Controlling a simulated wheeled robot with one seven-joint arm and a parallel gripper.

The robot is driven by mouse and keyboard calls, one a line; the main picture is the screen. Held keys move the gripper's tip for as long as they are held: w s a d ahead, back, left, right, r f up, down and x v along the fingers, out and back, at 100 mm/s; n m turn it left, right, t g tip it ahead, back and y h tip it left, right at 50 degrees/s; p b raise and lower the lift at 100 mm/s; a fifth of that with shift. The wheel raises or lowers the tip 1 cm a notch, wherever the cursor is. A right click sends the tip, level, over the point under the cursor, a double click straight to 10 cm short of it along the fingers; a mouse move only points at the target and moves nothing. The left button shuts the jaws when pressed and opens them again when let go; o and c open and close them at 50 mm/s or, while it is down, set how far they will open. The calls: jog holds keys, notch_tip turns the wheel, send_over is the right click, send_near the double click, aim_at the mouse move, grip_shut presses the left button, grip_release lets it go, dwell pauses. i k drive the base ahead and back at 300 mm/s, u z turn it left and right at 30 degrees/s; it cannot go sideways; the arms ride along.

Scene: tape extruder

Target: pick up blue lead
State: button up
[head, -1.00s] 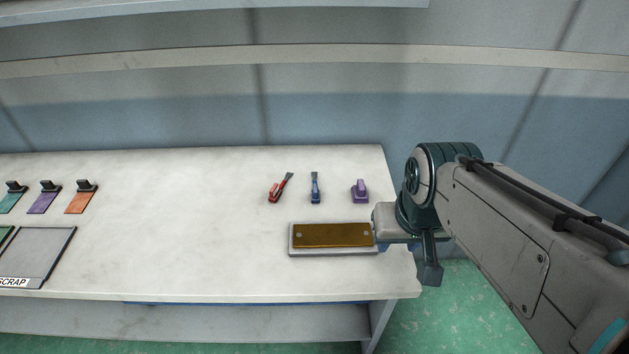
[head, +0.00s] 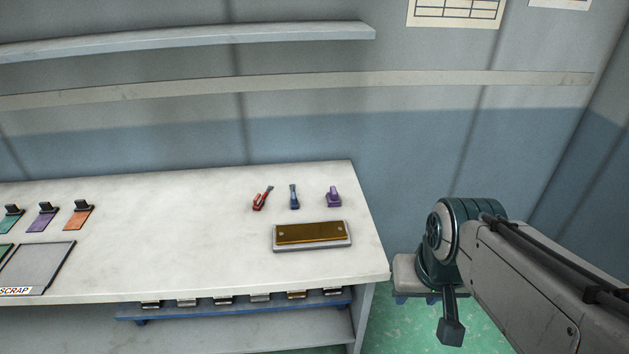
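The blue lead (head: 294,197) is a small, dark blue piece with a narrow upright tip. It lies near the back right of the white table (head: 170,235). A red piece (head: 262,198) lies just left of it and a purple piece (head: 333,197) just right of it. My arm reaches in from the right edge, past the table's right end and apart from the blue lead. A dark part at the arm's end hangs over the green floor. The fingertips cannot be made out, so I cannot tell if the gripper is open or shut.
A brass-topped block (head: 311,234) lies in front of the small pieces. Colored holders (head: 78,215) and a grey scrap tray (head: 38,268) are at the left. A blue rack (head: 240,304) with several metal clips sits under the tabletop. The table's middle is clear.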

aim_at(294, 200)
jog(key=z, duration=0.05)
jog(key=i, duration=0.9)
jog(key=u, duration=0.95)
